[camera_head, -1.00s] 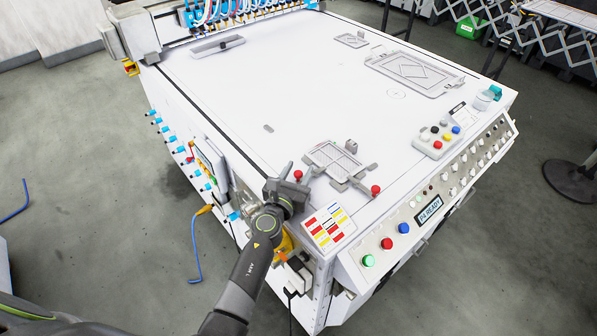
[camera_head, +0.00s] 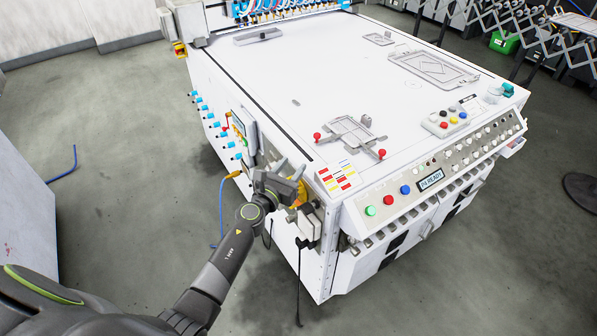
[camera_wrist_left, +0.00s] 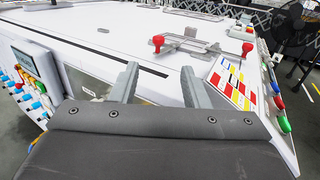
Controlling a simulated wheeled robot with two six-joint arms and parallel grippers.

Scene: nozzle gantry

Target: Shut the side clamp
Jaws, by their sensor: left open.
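A small grey clamping fixture (camera_head: 350,130) sits on the white table top near its front left corner, and it also shows in the left wrist view (camera_wrist_left: 193,46). It has two red-knobbed handles, a left one (camera_head: 317,136) and a right one (camera_head: 382,153). I cannot tell which is the side clamp, or whether either is shut. My left gripper (camera_head: 290,168) is open and empty beside the table's left front corner, apart from the fixture. In the wrist view, the left knob (camera_wrist_left: 158,42) shows beyond the gap between the fingers (camera_wrist_left: 158,82). My right gripper is out of view.
A colour-patch label (camera_head: 338,176) lies at the table corner near my gripper. A sloped control panel (camera_head: 440,172) runs along the front. A screen box (camera_head: 243,128) and blue fittings line the left side. The middle of the table top is clear.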

